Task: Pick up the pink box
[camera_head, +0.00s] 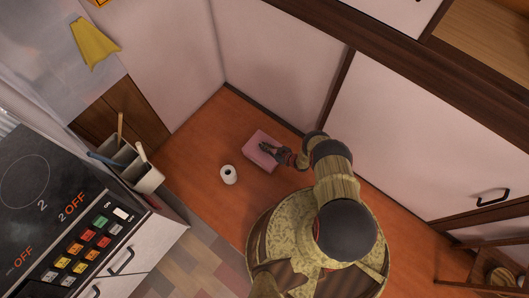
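The pink box (258,160) lies on the orange-brown floor near the middle of the view, close to the pale wall panels. My gripper (267,149) reaches in from the right. Its dark fingers lie over the right part of the box's top face and hide some of it. From this view I cannot tell whether the fingers touch the box or hover above it. How far apart the fingers are is too small to make out.
A white roll (229,175) stands on the floor just left of the box. A counter with a cooktop (35,190) and a utensil holder (130,165) is at the left. Pale cabinet doors (425,140) run along the right. Floor between the box and the wall corner is clear.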

